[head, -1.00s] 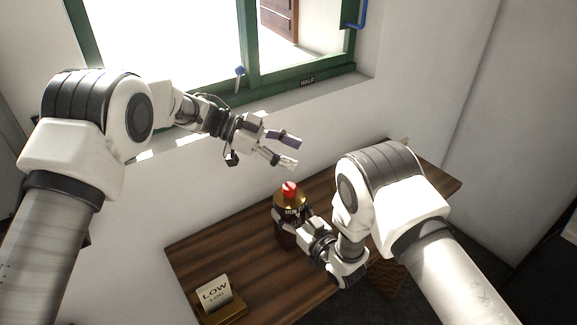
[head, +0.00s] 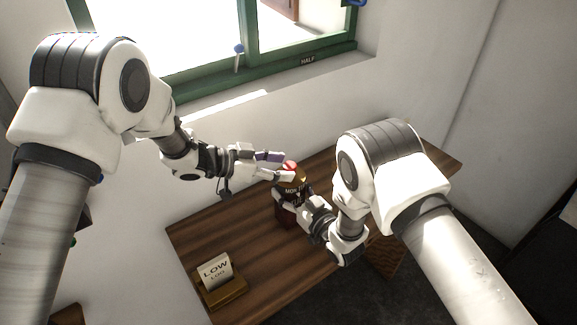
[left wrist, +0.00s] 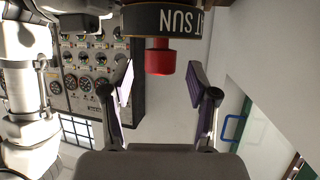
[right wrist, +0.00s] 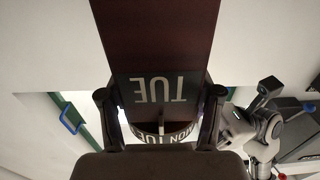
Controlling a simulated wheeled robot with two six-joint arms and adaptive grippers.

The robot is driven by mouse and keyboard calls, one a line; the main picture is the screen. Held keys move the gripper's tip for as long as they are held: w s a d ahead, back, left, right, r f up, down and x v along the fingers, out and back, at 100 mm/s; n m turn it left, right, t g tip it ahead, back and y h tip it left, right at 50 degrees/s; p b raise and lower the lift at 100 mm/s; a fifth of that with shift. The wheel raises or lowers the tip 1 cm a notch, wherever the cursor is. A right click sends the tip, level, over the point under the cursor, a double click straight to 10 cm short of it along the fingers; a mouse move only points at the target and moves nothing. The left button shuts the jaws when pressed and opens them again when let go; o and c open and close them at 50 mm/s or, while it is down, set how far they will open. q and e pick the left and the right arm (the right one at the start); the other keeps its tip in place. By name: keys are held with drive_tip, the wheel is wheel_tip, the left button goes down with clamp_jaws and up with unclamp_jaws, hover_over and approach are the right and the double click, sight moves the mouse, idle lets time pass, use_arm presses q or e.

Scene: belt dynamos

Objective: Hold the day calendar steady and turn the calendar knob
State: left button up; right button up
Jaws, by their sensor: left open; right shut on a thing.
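The day calendar (head: 287,213) stands on the wooden table, a dark red body with a lettered day drum on top. In the right wrist view its dark body (right wrist: 156,40) shows "TUE" in its window. The red calendar knob (head: 289,166) is on top; in the left wrist view the knob (left wrist: 160,58) sits between and just beyond the fingertips. My left gripper (left wrist: 160,85) is open around the line of the knob, apart from it. My right gripper (right wrist: 160,100) is shut on the calendar from its side, with a finger on each side.
A wooden holder (head: 222,290) with a card reading "LOW" stands at the table's (head: 200,240) front left. The green-framed window (head: 310,52) and wall lie behind. A panel of dials (left wrist: 95,70) shows in the left wrist view.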

use_arm(q)
drive_tip(key=x, duration=0.2)
drive_tip(key=shift+w+d, duration=0.1)
drive_tip(key=shift+d, duration=0.15)
clamp_jaws()
drive_tip(key=shift+a+m+g+h, duration=0.1)
drive_tip(key=shift+m+g+h, duration=0.4)
drive_tip(key=shift+m+g, duration=1.15)
unclamp_jaws()
